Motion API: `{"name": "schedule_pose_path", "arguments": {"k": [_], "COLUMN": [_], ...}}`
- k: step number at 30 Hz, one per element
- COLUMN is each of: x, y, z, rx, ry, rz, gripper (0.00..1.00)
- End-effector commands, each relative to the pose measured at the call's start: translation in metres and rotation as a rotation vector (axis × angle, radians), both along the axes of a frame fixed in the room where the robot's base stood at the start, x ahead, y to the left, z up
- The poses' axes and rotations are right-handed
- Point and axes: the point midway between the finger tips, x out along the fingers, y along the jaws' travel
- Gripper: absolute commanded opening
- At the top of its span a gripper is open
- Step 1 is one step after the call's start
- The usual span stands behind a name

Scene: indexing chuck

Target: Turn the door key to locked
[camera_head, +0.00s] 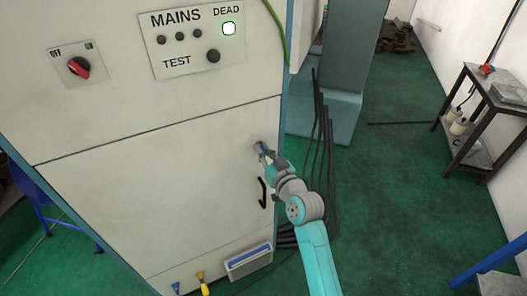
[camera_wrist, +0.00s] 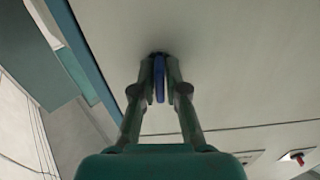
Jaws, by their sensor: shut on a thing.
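The door key has a blue grip (camera_wrist: 159,80) and sits at the cabinet door (camera_head: 160,190), near its right edge. My gripper (camera_wrist: 159,72) is shut on the key's blue grip, with one finger on each side of it in the wrist view. In the head view my gripper (camera_head: 263,151) reaches the door from the lower right, above a black door handle (camera_head: 262,193). The lock face is mostly hidden behind the gripper, and I cannot tell the key's locked or unlocked marks.
A panel above the door carries a MAINS and DEAD sign with a lit white lamp (camera_head: 229,28). A red rotary switch (camera_head: 78,68) is at upper left. Black cables (camera_head: 323,150) run beside the cabinet.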

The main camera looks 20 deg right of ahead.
Motion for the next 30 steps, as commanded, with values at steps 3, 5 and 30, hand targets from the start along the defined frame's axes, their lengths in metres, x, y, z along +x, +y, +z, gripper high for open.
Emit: {"name": "schedule_pose_path", "arguments": {"k": [3,5,30], "x": [-0.0001,-0.0001,0.0], "y": [-0.0001,0.0,0.0], "z": [-0.0009,-0.0009,-0.0005], "rx": [-0.048,-0.065,-0.103], "ry": [-0.006,-0.008,-0.015], "rz": [0.0,0.0,0.0], "gripper": [0.0,0.0,0.34]}}
